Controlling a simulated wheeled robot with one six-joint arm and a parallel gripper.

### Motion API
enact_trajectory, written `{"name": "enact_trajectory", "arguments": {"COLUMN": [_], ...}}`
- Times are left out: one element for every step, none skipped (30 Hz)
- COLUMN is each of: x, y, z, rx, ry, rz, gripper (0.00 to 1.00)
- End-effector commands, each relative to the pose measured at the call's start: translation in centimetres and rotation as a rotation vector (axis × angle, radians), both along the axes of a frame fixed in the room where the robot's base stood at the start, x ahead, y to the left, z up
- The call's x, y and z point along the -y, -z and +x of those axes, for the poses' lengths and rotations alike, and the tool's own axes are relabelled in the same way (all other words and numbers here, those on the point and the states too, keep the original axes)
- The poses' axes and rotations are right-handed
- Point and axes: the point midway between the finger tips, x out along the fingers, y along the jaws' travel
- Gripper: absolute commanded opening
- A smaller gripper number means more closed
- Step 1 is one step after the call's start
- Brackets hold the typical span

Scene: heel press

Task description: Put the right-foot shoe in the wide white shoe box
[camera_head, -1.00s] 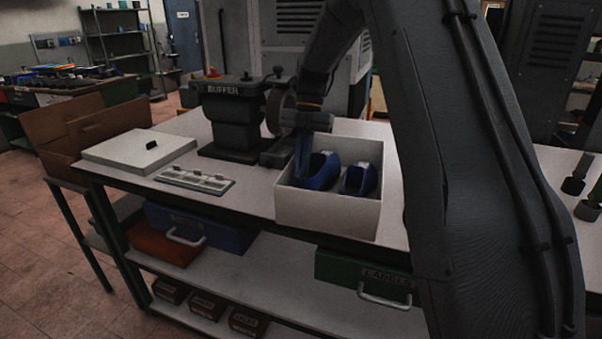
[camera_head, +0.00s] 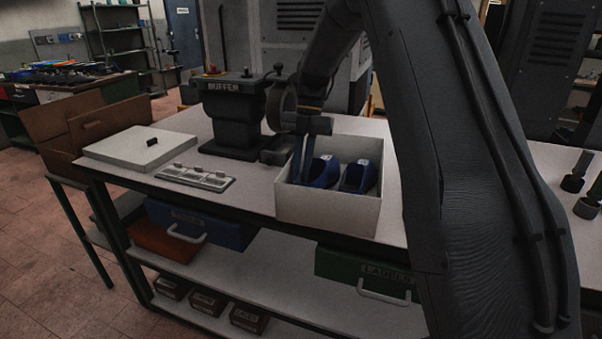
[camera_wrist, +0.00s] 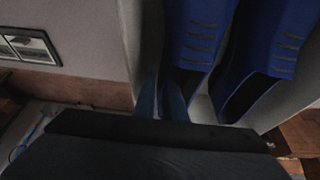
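Two blue shoes, a left one (camera_head: 325,172) and a right one (camera_head: 359,178), stand side by side in the wide white shoe box (camera_head: 325,212). I cannot tell which is the right-foot shoe. My gripper (camera_head: 302,176) points down inside the box's left part, beside the left shoe. Its two fingers show a narrow gap with nothing seen between them. In the wrist view, the fingers (camera_wrist: 162,100) are next to the near end of the left shoe (camera_wrist: 200,35); the other shoe (camera_wrist: 275,45) lies to the right. The lowest fingertip contact is hidden by the box wall.
A black buffer machine (camera_head: 235,115) stands just left of the box. A white lid-like slab (camera_head: 135,150) and a tray of small parts (camera_head: 195,178) lie further left. My arm covers the table's right part. Dark posts (camera_head: 577,172) stand at the far right.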

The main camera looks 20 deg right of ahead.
Motion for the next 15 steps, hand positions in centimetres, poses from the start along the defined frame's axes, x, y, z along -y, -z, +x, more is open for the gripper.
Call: {"name": "enact_trajectory", "arguments": {"x": [0.2, 0.3, 0.5, 0.6, 0.8, 1.0, 1.1, 1.3, 1.4, 1.6, 1.7, 1.8, 1.9, 2.1, 2.2], "y": [-0.5, -0.9, -1.6, -2.1, -2.6, -3.4, -4.0, -4.6, -5.4, -5.9, -6.5, -7.1, -7.6, -8.1, -8.6], "z": [0.4, 0.5, 0.8, 1.0, 1.2, 1.4, 1.6, 1.8, 2.1, 2.3, 2.4, 2.7, 2.8, 3.0, 3.1], "rx": [0.004, 0.006, 0.006, 0.005, 0.006, 0.005, 0.006, 0.005, 0.005, 0.006, 0.005, 0.005, 0.005, 0.005, 0.004], "ry": [0.001, 0.001, 0.001, 0.002, 0.002, 0.002, 0.002, 0.002, 0.001, 0.001, 0.001, 0.0, 0.0, 0.0, -0.001], "rz": [-0.001, -0.001, -0.001, -0.001, -0.002, -0.001, -0.002, -0.002, -0.001, -0.001, -0.001, -0.001, -0.001, -0.001, -0.001], "gripper": [0.1, 0.1, 0.1, 0.1, 0.1, 0.1, 0.1, 0.1, 0.1, 0.1, 0.1, 0.1, 0.1, 0.1, 0.1]}}
